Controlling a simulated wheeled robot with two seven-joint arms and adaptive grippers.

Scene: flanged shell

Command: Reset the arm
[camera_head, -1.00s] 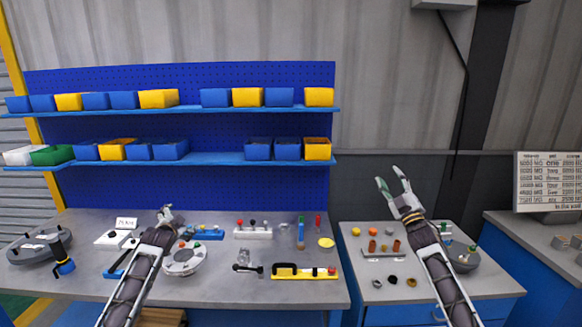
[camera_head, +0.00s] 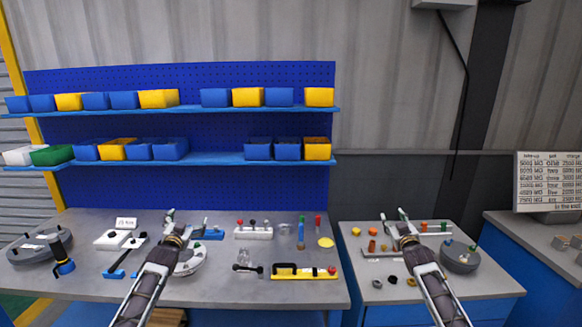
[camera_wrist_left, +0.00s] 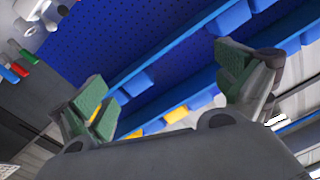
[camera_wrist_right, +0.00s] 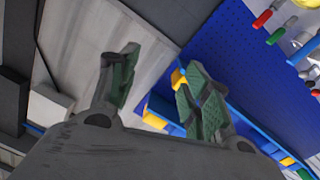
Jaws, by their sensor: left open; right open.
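My left gripper (camera_head: 180,219) is open and empty above the left workbench. In the head view its forearm partly covers a round grey-white flanged part (camera_head: 191,262). In the left wrist view its green-padded fingers (camera_wrist_left: 165,95) stand wide apart with nothing between them. My right gripper (camera_head: 394,218) is open and empty above the right workbench. Its green-padded fingers also show in the right wrist view (camera_wrist_right: 160,92), apart and with nothing between. Both arms reach forward in a similar pose, fingers pointing away from me.
The left workbench (camera_head: 225,290) holds a yellow-based fixture (camera_head: 304,272), a white block with knobs (camera_head: 253,233) and a dark round part (camera_head: 38,247). The right bench has small coloured parts and a grey round part (camera_head: 460,257). Blue shelves (camera_head: 220,158) with bins stand behind.

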